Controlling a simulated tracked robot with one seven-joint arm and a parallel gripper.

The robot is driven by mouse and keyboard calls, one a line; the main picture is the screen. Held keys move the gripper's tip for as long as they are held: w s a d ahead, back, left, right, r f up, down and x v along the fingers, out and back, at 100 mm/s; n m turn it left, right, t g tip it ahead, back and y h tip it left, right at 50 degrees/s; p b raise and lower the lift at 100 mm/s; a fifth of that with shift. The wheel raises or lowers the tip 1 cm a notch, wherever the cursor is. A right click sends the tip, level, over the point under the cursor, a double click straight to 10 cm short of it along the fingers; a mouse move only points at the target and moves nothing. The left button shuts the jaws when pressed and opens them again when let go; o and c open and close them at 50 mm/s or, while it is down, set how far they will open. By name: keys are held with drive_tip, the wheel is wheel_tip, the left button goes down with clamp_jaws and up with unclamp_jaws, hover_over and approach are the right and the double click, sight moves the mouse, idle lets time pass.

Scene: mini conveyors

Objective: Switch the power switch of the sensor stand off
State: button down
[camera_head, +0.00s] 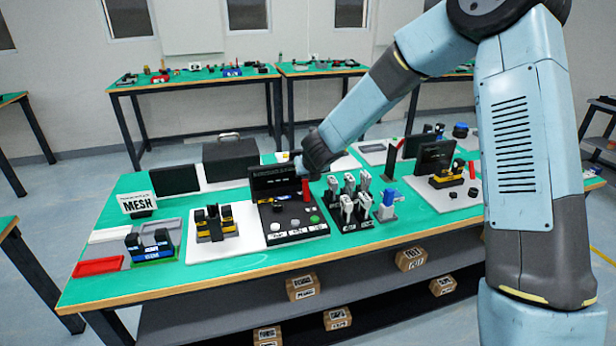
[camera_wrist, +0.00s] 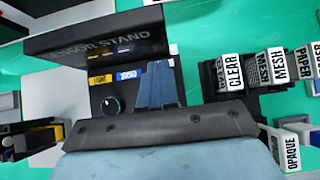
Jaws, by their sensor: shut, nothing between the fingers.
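The sensor stand has a dark upright panel (camera_head: 275,181) with a dark base in the head view, carrying a black knob, other round controls and a green button (camera_head: 314,219). In the wrist view its lettered panel (camera_wrist: 100,38) fills the upper left, with a yellow label (camera_wrist: 100,80), a blue label (camera_wrist: 128,75) and a black knob (camera_wrist: 111,105) beside it. My gripper (camera_wrist: 157,68) is shut and empty, pointing down over the base just right of the labels. In the head view my gripper (camera_head: 299,165) is at the panel's right end. I cannot make out the power switch; my fingers may cover it.
Right of the stand is a black rack of labelled pieces, including CLEAR (camera_wrist: 233,71) and MESH (camera_wrist: 275,65). A red post (camera_head: 307,188) stands beside the panel.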

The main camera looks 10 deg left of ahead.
drive_tip(key=shift+r, duration=0.35)
drive_tip(key=w+r+v, duration=0.1)
drive_tip(key=v, duration=1.1)
drive_tip(key=shift+s+r, duration=0.2)
drive_tip(key=shift+s, duration=0.1)
idle(0.4)
